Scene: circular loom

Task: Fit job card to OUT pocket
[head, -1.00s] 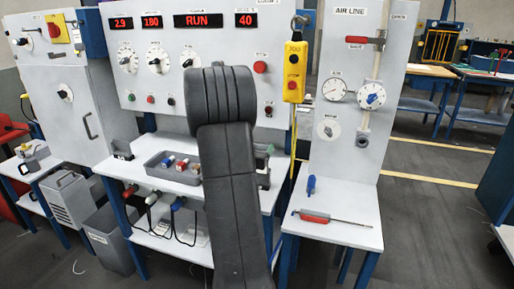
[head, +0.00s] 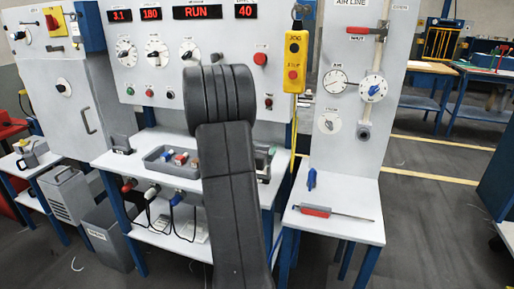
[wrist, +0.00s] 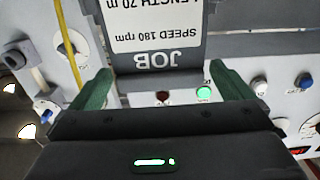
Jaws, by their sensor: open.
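The job card (wrist: 155,35) is upside down at the top middle of the wrist view. It has a dark band reading JOB and a white part reading SPEED 180 rpm and LENGTH 70 m. Dark edges flank it; I cannot tell whether they belong to a holder. My gripper (wrist: 160,72) is open, its green fingers apart to the left and right of the card's lower end in the picture. I cannot tell whether they touch it. In the head view my arm hides the gripper and the card. I cannot pick out the OUT pocket.
The control panel (head: 146,88) has knobs and displays. A yellow hanging control box (head: 295,62) is right of my arm. Below are a grey tray (head: 160,165) with small parts and a side shelf (head: 355,190) with a red-handled tool (head: 316,211).

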